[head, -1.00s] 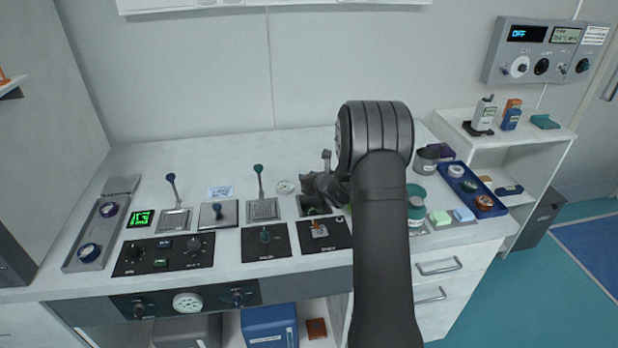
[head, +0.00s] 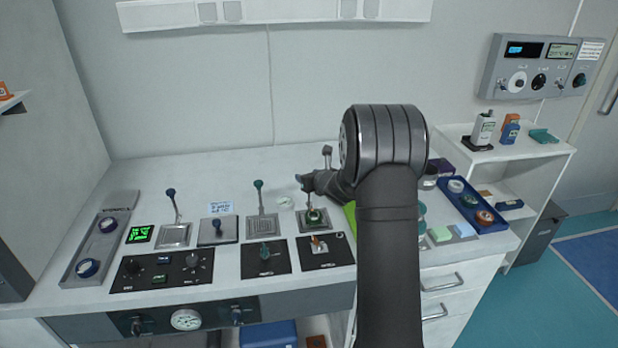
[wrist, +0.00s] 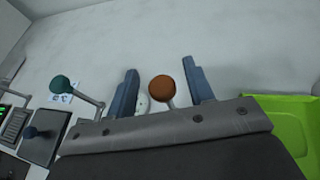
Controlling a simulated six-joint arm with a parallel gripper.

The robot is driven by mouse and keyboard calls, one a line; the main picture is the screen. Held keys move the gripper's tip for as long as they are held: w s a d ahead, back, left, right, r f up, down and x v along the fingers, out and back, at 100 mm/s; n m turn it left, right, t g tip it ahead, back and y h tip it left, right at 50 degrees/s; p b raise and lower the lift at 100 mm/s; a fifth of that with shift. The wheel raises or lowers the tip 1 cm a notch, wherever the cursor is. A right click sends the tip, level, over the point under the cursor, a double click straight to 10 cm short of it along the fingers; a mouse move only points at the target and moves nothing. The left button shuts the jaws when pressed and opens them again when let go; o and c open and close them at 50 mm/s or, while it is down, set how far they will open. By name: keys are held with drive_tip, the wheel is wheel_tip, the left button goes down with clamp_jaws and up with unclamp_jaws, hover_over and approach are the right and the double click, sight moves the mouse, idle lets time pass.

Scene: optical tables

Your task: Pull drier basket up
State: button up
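My gripper (wrist: 163,80) is open in the wrist view. A brown ball knob (wrist: 162,89) on a thin stem stands between its two blue-grey fingers, with gaps on both sides. In the head view my gripper (head: 305,184) is just above the rightmost basket station (head: 311,222), where something round and green sits. A thin rod rises from that station towards the gripper, and its top is hidden. I cannot read which station is the drier. A teal-knobbed lever (head: 259,185) stands upright at the station to the left; its knob also shows in the wrist view (wrist: 60,83).
A blue-knobbed lever (head: 171,193) and a dark flat station (head: 217,229) are further left. Control panels (head: 325,251) lie along the front edge. A lime-green tray (wrist: 285,130) is close on the right. A blue tray (head: 470,205) with jars is beyond it.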

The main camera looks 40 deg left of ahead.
drive_tip(key=v, duration=1.7)
drive_tip(key=shift+d, duration=0.15)
drive_tip(key=shift+r, duration=0.1)
drive_tip(key=x, duration=1.7)
drive_tip(key=shift+f, duration=0.2)
